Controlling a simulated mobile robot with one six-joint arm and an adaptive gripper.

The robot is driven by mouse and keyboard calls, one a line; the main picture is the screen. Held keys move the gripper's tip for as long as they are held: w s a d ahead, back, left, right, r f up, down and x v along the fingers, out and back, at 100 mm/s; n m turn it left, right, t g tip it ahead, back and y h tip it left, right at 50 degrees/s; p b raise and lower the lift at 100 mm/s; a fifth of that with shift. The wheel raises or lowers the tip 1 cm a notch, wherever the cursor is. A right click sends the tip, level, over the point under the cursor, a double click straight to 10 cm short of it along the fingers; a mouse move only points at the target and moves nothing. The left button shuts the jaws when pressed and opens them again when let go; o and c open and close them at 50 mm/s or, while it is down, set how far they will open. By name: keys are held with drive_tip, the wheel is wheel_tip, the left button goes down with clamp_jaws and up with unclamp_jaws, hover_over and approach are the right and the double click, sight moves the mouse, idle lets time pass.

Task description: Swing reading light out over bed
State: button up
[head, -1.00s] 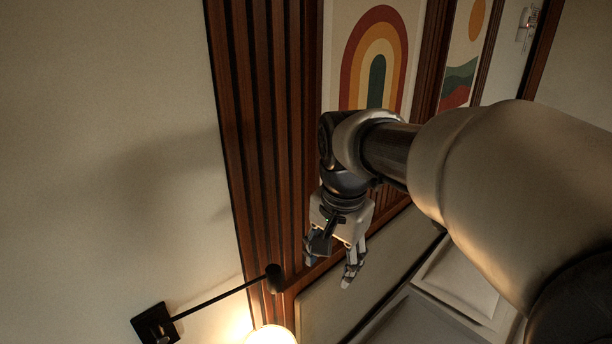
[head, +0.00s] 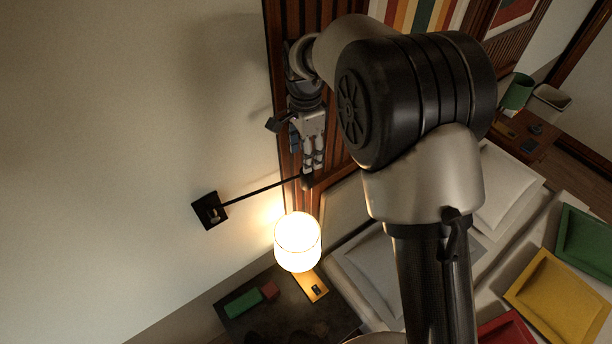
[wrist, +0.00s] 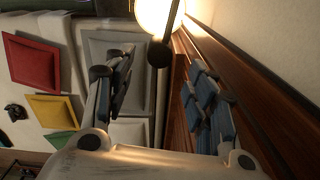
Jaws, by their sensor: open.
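The swing arm lies close along the wall and slatted panel. My gripper (head: 302,150) is open and empty, just above the outer end of the swing arm in the head view. In the wrist view, the dark knob at the arm's end (wrist: 159,53) appears between my open fingers (wrist: 160,80), with the bright shade (wrist: 158,14) behind it. Whether a finger touches the knob I cannot tell.
The bed with a grey pillow (head: 372,270) and red, yellow (head: 556,296) and green cushions lies at right and below. A dark nightstand (head: 285,318) with small items stands under the lamp. The wooden slat panel (head: 278,60) is close beside my gripper.

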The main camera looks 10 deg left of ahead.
sight(306, 178)
wheel_tip(306, 178, down, 11)
drive_tip(key=shift+r+p, duration=0.15)
drive_tip(key=shift+p, duration=0.3)
drive_tip(key=shift+c, duration=0.5)
clamp_jaws()
